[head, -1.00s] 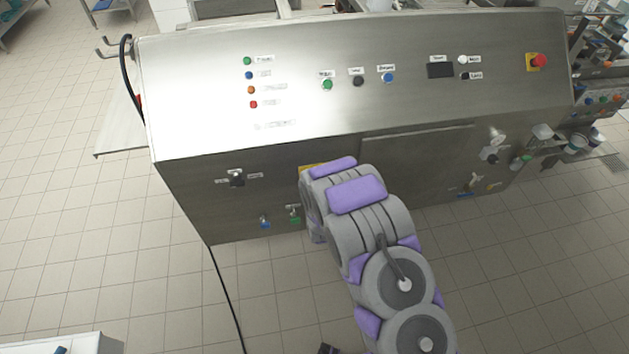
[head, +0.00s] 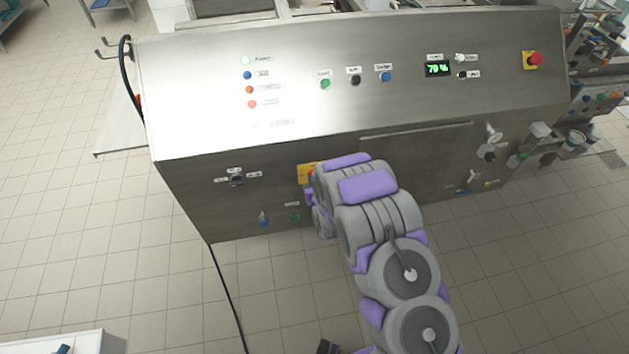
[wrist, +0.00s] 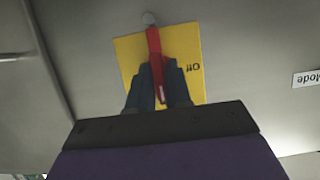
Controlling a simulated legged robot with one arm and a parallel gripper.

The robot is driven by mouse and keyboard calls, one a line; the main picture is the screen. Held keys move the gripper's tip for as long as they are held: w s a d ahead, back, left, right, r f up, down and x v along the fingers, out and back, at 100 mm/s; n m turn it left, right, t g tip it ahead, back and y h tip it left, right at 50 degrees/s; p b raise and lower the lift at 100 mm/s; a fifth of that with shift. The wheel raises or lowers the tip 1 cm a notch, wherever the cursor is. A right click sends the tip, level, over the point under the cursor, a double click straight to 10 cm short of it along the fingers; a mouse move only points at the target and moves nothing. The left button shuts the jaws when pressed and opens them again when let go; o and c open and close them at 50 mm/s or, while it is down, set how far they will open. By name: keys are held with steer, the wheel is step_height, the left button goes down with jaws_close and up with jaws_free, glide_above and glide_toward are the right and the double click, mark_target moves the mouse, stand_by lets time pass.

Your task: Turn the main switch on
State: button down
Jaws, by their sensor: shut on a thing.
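The main switch is a red handle (wrist: 155,60) on a yellow plate (wrist: 186,45) on the machine's front panel. In the wrist view the handle stands in line with the picture's vertical, between the fingers of my gripper (wrist: 159,92), which is shut on it. The word "Off" shows on the plate to the right; the rest of its lettering is hidden. In the head view the yellow plate (head: 304,175) shows just left of my arm, which hides most of the switch and my gripper.
A small black selector (head: 237,180) is left of the switch.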

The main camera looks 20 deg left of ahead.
steer(key=c, duration=1.1)
jaws_free()
steer(key=shift+w+f, duration=0.1)
steer(key=shift+f, duration=0.05)
steer(key=shift+c, duration=0.2)
steer(key=p+v, duration=0.9)
steer(key=v, duration=0.8)
steer(key=shift+s, duration=0.2)
steer(key=shift+w, duration=0.1)
